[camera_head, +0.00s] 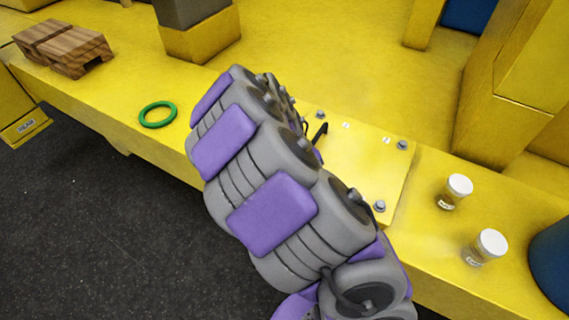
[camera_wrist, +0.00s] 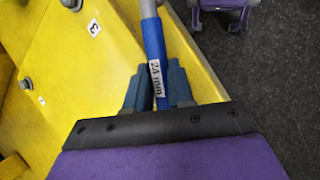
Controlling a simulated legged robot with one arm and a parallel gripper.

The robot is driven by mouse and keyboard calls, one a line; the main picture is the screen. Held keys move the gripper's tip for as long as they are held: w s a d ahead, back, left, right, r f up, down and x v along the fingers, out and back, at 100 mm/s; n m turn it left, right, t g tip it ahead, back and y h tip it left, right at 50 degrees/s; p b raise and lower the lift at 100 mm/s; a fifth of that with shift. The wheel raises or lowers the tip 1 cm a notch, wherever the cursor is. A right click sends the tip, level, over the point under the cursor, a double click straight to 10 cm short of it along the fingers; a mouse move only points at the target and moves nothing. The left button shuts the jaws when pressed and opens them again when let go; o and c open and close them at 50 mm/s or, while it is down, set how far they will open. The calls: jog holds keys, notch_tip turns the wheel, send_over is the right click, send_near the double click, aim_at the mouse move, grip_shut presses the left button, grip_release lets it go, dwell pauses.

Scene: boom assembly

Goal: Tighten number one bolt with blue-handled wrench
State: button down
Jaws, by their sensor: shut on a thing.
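My gripper (camera_wrist: 158,80) is shut on the blue-handled wrench (camera_wrist: 153,45) in the wrist view. The wrench has a blue grip with a "24 mm" label and a grey metal shaft running up out of the top edge. Its head is out of view. One bolt (camera_wrist: 72,4) is at the top edge left of the shaft, near a white number tag (camera_wrist: 94,28) that reads like 3. Another bolt (camera_wrist: 25,83) is further left. In the head view my arm hides the wrench and gripper. Bolts show on the yellow plate (camera_head: 360,165) at its back left (camera_head: 320,115), back right (camera_head: 403,145) and front right (camera_head: 380,206). I cannot tell which is number one.
The plate lies on a yellow beam. Two white-capped jars (camera_head: 455,192) (camera_head: 487,247) stand right of it, beside a blue object (camera_head: 552,262). A green ring (camera_head: 157,114) and a wooden block (camera_head: 63,48) lie to the left. Yellow posts rise behind. Dark floor is in front.

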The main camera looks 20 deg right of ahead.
jog(key=shift+a, duration=0.15)
jog(key=shift+a+m, duration=0.25)
jog(key=shift+m, duration=0.15)
jog(key=shift+d, duration=0.15)
dwell(0.4)
jog(key=shift+d+n+p, duration=0.45)
jog(key=shift+n+p, duration=0.05)
jog(key=shift+r, duration=0.1)
jog(key=shift+r+p, duration=1.2)
jog(key=shift+r, duration=0.8)
